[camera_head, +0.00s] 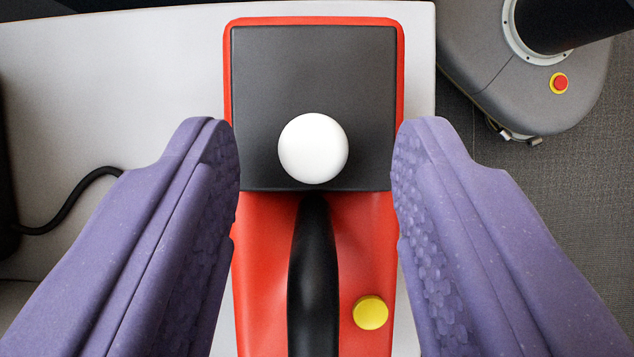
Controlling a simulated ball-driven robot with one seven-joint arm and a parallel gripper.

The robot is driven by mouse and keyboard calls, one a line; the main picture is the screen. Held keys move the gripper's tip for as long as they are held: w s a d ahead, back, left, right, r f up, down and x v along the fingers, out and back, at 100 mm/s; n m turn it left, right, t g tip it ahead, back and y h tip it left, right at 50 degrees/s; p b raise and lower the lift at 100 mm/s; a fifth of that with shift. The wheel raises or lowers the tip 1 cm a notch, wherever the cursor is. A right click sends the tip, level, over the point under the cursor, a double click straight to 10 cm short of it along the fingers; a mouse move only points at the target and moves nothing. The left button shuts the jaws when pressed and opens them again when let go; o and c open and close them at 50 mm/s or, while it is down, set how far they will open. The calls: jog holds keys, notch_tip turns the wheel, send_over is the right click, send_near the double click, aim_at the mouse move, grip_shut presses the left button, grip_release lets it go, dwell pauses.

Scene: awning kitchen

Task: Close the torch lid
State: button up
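The torch (262,265) is red, with a black handle (313,285) and a yellow button (370,312) on its body. At its far end is a square black lid (260,75) with a round white knob (313,148); a red rim shows around the lid's far and side edges. From above I cannot tell whether the lid is fully down. My gripper (315,160) is open, its two purple fingers on either side of the torch near the lid's near edge. Nothing is between the fingers except the torch and knob below; contact is not clear.
The torch lies on a light grey table (120,90). A black cable (72,205) runs to a dark object at the left edge. The table's right edge is close to the torch, with dark floor (580,190) beyond. My grey base shows at the upper right.

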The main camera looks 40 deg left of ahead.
jog(key=p+v, duration=0.1)
jog(key=v, duration=0.6)
jog(key=shift+w+a+r, duration=0.15)
jog(key=shift+r, duration=0.2)
